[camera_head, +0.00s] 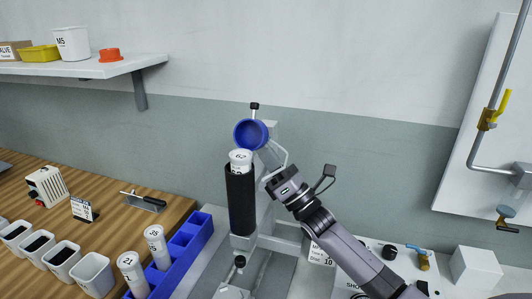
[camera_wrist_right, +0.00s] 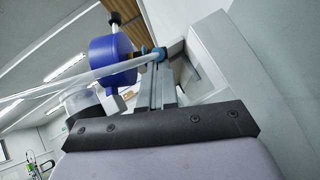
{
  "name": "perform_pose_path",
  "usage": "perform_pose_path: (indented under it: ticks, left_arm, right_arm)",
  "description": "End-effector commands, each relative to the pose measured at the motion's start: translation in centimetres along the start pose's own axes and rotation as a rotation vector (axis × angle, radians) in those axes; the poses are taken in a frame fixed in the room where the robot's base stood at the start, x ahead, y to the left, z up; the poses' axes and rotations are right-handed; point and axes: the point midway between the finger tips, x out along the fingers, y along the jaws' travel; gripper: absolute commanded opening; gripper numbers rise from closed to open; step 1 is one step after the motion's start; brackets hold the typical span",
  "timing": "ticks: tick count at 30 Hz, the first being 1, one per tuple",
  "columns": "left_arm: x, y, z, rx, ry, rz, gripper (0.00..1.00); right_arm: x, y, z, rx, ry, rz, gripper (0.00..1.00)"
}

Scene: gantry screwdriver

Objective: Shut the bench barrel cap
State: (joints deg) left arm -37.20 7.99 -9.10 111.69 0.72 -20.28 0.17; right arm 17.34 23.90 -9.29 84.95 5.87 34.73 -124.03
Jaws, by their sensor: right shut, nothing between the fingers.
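The bench barrel is a dark upright sleeve (camera_head: 241,205) on the grey stand, with a white labelled cylinder (camera_head: 240,160) showing at its top. The round blue cap (camera_head: 250,134) stands open above and behind the barrel mouth, its hollow side facing the head camera. It also shows in the right wrist view (camera_wrist_right: 112,60), beside a grey rail. My right gripper (camera_head: 270,181) is shut and empty, just right of the barrel's upper part and below the cap. A thin pale bent bar (camera_head: 279,150) runs between the cap area and my gripper. My left gripper is out of view.
A shelf (camera_head: 75,68) hangs at the upper left. A panel with pipes and valves (camera_head: 487,120) is at the right. The wall space above the cap is clear.

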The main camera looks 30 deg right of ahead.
Motion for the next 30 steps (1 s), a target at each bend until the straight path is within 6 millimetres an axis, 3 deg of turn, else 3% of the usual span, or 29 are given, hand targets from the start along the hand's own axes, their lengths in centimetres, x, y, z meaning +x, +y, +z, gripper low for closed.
perform_pose_path:
  ticks: [19, 30]
  left_arm:
    - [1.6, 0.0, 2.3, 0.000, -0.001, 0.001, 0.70]
    - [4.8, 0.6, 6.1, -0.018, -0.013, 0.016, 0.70]
  right_arm:
    - [0.3, -0.1, 0.4, -0.075, -0.003, 0.074, 0.00]
    - [0.4, -0.8, 1.4, -0.217, -0.004, 0.211, 0.00]
